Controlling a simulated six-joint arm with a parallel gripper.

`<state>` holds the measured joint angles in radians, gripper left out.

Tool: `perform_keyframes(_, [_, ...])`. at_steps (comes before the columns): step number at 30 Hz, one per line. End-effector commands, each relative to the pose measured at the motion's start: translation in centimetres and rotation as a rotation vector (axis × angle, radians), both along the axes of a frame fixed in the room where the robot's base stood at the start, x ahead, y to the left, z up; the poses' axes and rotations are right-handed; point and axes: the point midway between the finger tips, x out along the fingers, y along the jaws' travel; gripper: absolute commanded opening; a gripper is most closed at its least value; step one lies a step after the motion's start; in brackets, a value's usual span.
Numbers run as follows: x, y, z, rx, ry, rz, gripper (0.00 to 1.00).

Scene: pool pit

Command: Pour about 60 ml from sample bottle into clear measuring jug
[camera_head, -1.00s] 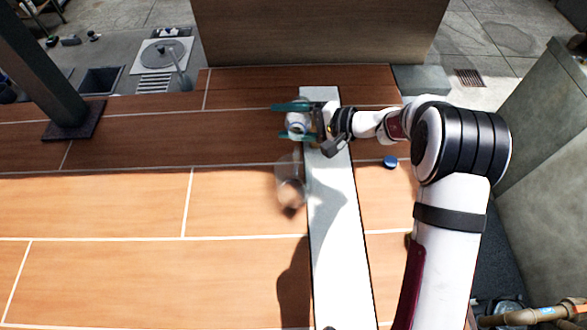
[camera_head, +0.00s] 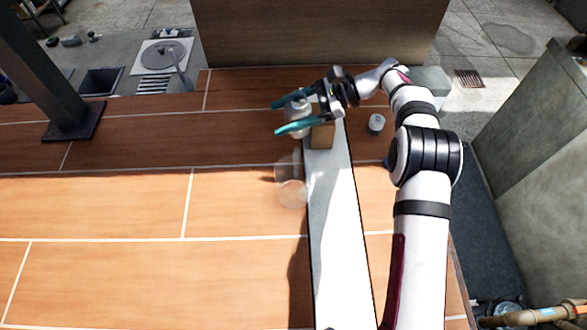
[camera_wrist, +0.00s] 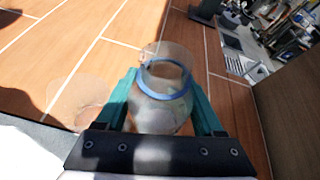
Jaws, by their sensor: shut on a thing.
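The sample bottle (camera_head: 298,111), a clear bottle with a blue neck ring, is between the teal fingers of my gripper (camera_head: 284,116). In the wrist view the bottle (camera_wrist: 163,108) is gripped at its body by my gripper (camera_wrist: 166,92), its open mouth facing away from the palm. The clear measuring jug (camera_head: 291,188) stands on the brown tiled surface, nearer the camera than the bottle and apart from it. The jug also shows at the left of the wrist view (camera_wrist: 76,103). The liquid level in either is hard to tell.
A pale strip (camera_head: 340,240) runs right of the jug. A brown block (camera_head: 322,136) sits on it just below my gripper. A small grey cylinder (camera_head: 376,123) stands to the right. A dark post (camera_head: 55,75) rises far left; tiles left of the jug are clear.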

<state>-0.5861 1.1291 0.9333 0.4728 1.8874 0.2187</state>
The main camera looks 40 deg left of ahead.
Motion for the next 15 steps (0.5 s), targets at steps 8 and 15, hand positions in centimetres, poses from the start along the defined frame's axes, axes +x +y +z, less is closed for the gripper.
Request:
perform_keyframes(8, [0.38,0.36,-0.10,-0.102,0.141,0.002,0.05])
perform_keyframes(15, [0.39,0.39,-0.02,-0.115,0.162,0.002,0.06])
